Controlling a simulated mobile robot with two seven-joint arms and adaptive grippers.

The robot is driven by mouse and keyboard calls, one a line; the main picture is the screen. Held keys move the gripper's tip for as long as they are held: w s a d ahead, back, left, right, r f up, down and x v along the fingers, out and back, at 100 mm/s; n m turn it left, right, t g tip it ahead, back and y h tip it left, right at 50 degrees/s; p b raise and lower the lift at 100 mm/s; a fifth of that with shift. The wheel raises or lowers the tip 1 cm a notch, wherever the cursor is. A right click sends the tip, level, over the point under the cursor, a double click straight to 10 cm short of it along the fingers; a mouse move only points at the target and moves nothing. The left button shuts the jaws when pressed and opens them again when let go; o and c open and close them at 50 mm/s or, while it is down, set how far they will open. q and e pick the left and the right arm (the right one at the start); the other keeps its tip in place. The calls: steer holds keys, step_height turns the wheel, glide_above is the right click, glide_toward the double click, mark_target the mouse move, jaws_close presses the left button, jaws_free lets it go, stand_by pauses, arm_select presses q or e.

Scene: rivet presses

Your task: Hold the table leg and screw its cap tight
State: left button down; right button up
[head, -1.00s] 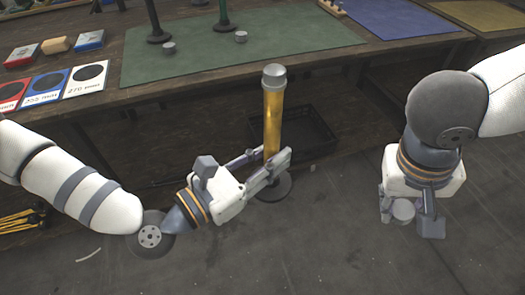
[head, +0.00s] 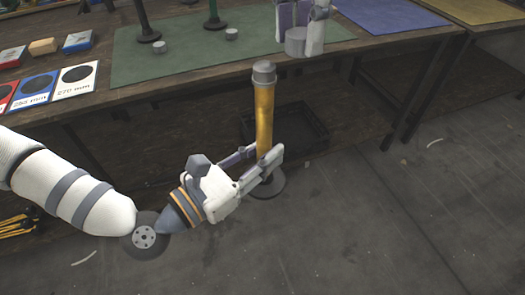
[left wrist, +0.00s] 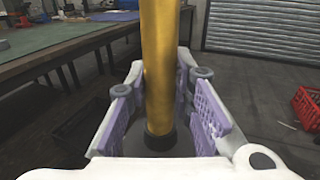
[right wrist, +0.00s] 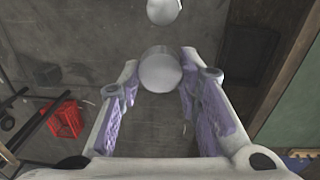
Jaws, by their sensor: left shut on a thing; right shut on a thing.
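The yellow table leg (head: 264,122) stands upright in front of the bench, with a grey top piece (head: 264,73) and a dark round base. My left gripper (head: 260,162) is shut around its lower part. In the left wrist view the leg (left wrist: 158,70) rises between the fingers. My right gripper (head: 300,28) is shut on a grey cylindrical cap (head: 295,42), above and to the right of the leg's top and apart from it. The held cap (right wrist: 160,72) also shows between the fingers in the right wrist view. The right gripper's upper part is cut off by the head frame.
The bench has a green mat (head: 180,62) with a dark post, a green post and two small grey caps (head: 231,34). Size cards (head: 75,82) lie at its left. A black crate (head: 303,128) sits behind the leg. The floor at right is clear.

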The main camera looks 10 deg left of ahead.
mark_target(267, 65)
steer(key=shift+m, duration=0.9)
steer(key=s+a+r, duration=0.1)
steer(key=a+r, duration=0.1)
steer(key=r, duration=0.1)
steer(key=s+a+r, duration=0.1)
steer(key=a, duration=0.1)
steer(key=shift+s+r, duration=0.3)
steer(key=shift+r, duration=0.05)
steer(key=shift+f, duration=0.1)
steer(key=shift+f, duration=1.95)
steer(key=shift+f, duration=0.9)
steer(key=shift+f, duration=0.55)
